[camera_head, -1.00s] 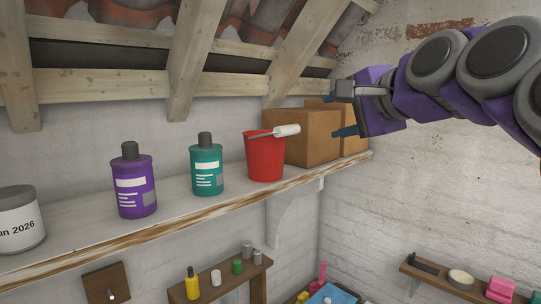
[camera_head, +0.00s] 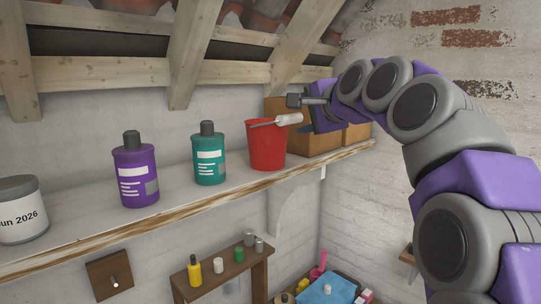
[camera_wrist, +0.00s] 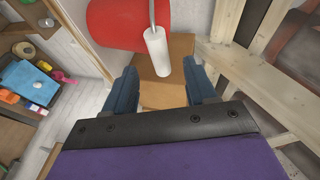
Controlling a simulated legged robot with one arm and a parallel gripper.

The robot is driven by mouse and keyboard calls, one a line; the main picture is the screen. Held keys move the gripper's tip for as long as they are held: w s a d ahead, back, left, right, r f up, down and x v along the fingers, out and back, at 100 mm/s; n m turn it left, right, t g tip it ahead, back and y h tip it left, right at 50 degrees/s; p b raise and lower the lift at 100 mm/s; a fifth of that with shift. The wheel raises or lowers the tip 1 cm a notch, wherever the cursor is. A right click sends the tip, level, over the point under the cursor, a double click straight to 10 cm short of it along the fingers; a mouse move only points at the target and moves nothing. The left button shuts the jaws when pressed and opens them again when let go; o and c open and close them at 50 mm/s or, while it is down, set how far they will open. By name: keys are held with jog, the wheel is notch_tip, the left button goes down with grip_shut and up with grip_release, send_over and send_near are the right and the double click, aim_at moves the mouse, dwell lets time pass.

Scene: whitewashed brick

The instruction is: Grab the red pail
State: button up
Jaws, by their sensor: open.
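The red pail (camera_head: 266,150) stands upright on the shelf, beside the teal bottle. Its wire handle has a white grip (camera_head: 289,119) that leans out over the right rim. In the wrist view the pail (camera_wrist: 112,22) is at the top, and the white grip (camera_wrist: 157,52) points down toward the gap between the blue fingers. My gripper (camera_head: 299,112) is just right of the pail's rim, close to the grip. In the wrist view my gripper (camera_wrist: 161,78) is open, with nothing between its fingers. The far finger is partly hidden in the head view.
Cardboard boxes (camera_head: 316,143) stand on the shelf (camera_head: 190,198) behind my gripper. Sloping wooden beams (camera_head: 197,55) hang above the shelf.

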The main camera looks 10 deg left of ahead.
aim_at(292, 119)
jog(key=x, duration=0.5)
jog(key=shift+w+a+f, duration=0.1)
jog(key=shift+a+f, duration=0.1)
jog(key=shift+a, duration=0.1)
jog(key=shift+s+d+r, duration=0.1)
jog(key=shift+s+d, duration=0.1)
jog(key=shift+d, duration=0.05)
jog(key=shift+c, duration=1)
grip_shut()
